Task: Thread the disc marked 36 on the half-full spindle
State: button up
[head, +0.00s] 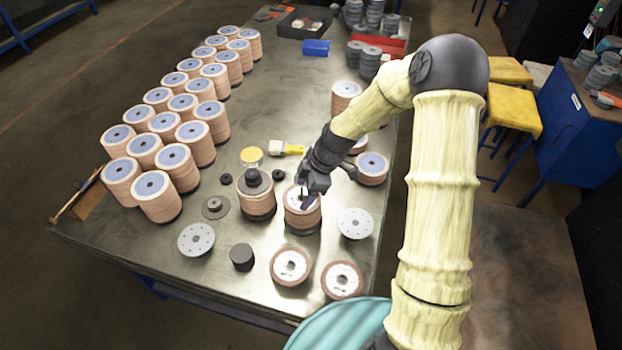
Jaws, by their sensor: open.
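My gripper (306,198) is open, its fingers just over the top of a tan disc stack (302,218) with a pale label on top and a thin pin at its centre. I cannot tell whether the fingers touch the top disc. Another stack with a dark grey cap (257,192) stands left of it, and a flat round base with a small hub (214,207) lies further left. Two loose brown-rimmed discs with white labels, one at front centre (283,261) and one at front right (335,276), lie near the front edge. The numbers are too small to read.
Rows of tan disc stacks (160,200) fill the left side. Grey holed plates (196,239) (355,223), a black cylinder (241,257) and a yellow-handled brush (287,148) lie around the spindles. A blue-topped stack (372,168) stands close right of my wrist.

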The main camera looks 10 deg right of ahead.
jog(key=b+v, duration=0.3)
jog(key=v, duration=1.4)
jog(key=shift+w+r, duration=0.1)
jog(key=shift+r, duration=0.05)
dwell(0.3)
